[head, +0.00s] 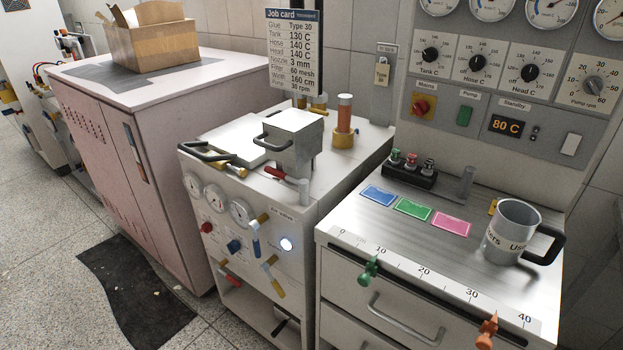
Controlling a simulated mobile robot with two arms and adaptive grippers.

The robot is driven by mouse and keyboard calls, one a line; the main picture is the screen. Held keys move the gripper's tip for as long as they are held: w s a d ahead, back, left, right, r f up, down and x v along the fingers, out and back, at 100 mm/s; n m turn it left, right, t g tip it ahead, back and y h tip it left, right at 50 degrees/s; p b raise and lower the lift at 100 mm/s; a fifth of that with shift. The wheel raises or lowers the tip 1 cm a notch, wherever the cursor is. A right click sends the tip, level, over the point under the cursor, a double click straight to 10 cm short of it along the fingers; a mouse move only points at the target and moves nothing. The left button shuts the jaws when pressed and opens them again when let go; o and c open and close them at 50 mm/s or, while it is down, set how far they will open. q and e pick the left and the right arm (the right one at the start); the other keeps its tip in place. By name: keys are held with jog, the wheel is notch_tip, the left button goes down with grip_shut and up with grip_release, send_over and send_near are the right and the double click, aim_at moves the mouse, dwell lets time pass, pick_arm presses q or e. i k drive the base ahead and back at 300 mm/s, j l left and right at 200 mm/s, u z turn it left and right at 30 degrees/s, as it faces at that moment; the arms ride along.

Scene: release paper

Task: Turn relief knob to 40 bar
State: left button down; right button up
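No knob can be read as the relief knob, and no 40 bar marking is legible. The middle machine (300,215) has several small gauges on its front, including one dial (240,211). Below them are a red knob (206,227) and a blue knob (234,246), with labels too small to read. Yellow-handled valves (271,264) and a lit white round button (287,244) sit to their right. Neither of my grippers is in view.
A metal box with a handle (291,140) and levers crowd the machine top. At right, a drawer cabinet (450,235) carries a mug (512,232) and coloured cards, below a control panel (490,90). A pink cabinet (150,150) stands left. The floor in front holds a dark mat (135,300).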

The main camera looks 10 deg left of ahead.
aim_at(206, 228)
jog(key=i+j+u, duration=0.1)
jog(key=i+j, duration=0.3)
jog(key=j, duration=0.15)
jog(key=i+j+u, duration=0.15)
jog(key=i+j, duration=0.25)
jog(key=j, duration=0.1)
